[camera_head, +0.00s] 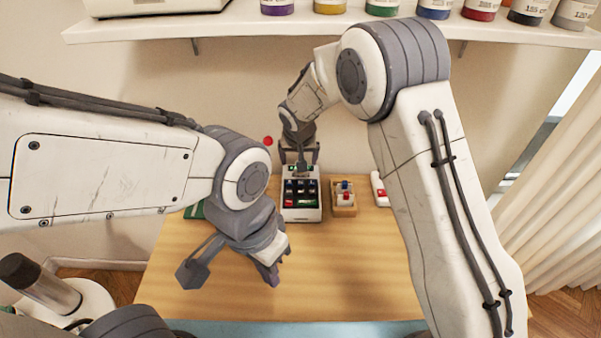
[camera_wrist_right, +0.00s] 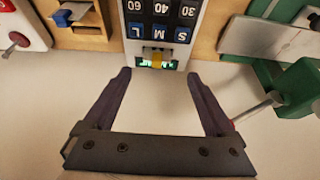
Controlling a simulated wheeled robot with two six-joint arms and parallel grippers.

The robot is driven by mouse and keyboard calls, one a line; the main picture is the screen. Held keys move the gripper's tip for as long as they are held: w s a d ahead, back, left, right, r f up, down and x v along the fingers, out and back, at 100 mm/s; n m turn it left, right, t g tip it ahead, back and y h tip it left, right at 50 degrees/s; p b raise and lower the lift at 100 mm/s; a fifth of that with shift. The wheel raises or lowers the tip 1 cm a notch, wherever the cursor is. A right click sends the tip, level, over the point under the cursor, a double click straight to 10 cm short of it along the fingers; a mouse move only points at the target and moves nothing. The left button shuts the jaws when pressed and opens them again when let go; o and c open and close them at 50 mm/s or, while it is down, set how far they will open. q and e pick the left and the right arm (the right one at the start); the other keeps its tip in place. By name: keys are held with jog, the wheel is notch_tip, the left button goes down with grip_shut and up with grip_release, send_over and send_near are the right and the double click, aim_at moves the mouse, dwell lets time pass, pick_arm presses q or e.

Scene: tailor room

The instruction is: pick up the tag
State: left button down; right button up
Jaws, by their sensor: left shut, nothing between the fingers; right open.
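A white keypad device (camera_head: 301,213) with dark and blue keys stands on the table; the right wrist view shows its keys marked S, M, L, 40 and 60. At its far end a small yellowish piece (camera_wrist_right: 157,58), perhaps the tag, sits by a green lit strip; I cannot tell its exact outline. My right gripper (camera_wrist_right: 158,75) is open and empty, with its fingers pointing at that end, one to each side of the yellowish piece and apart from it. My left gripper (camera_head: 271,276) is shut and empty above the front of the table.
A wooden tray (camera_head: 344,211) with blue and red pieces stands right of the device, then a white and red object (camera_head: 380,189). A green-based tool (camera_wrist_right: 293,105) stands on the other side. A shelf (camera_head: 330,27) with jars hangs above. The front table is clear.

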aim_at(301, 176)
jog(key=shift+w+d+f+p, duration=0.2)
jog(key=shift+f+p, duration=0.15)
jog(key=shift+f, duration=0.3)
jog(key=p+x, duration=0.1)
jog(key=x, duration=0.3)
jog(key=shift+f, duration=0.1)
grip_shut()
